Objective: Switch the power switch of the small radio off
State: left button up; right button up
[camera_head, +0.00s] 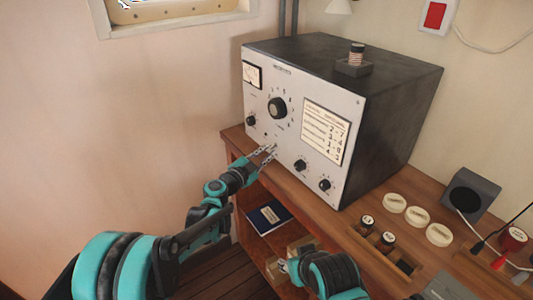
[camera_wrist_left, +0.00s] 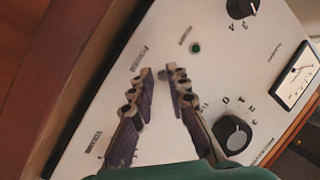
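The radio is a box with a pale front panel (camera_head: 300,125) and dark top and sides, standing on a wooden desk. Its panel also fills much of the left wrist view (camera_wrist_left: 250,75), with knobs, labels and a small dark green round spot (camera_wrist_left: 195,48). My left gripper (camera_head: 270,150) is at the lower part of the panel. In the left wrist view its two fingers (camera_wrist_left: 160,73) are apart, with bare panel between the tips. I cannot make out the power switch; it may be hidden by the fingers. My right arm (camera_head: 335,275) shows at the bottom; its fingers are unclear.
A dark block with a small cylinder (camera_head: 356,55) stands on the radio. To the right on the desk are several pale round discs (camera_head: 417,218), a wooden holder (camera_head: 385,252) and a dark speaker-like box (camera_head: 470,192). A blue book (camera_head: 269,216) lies on the shelf below.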

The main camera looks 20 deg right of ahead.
pick_arm(q)
jog(key=v, duration=1.2)
jog(key=shift+w+a, duration=0.1)
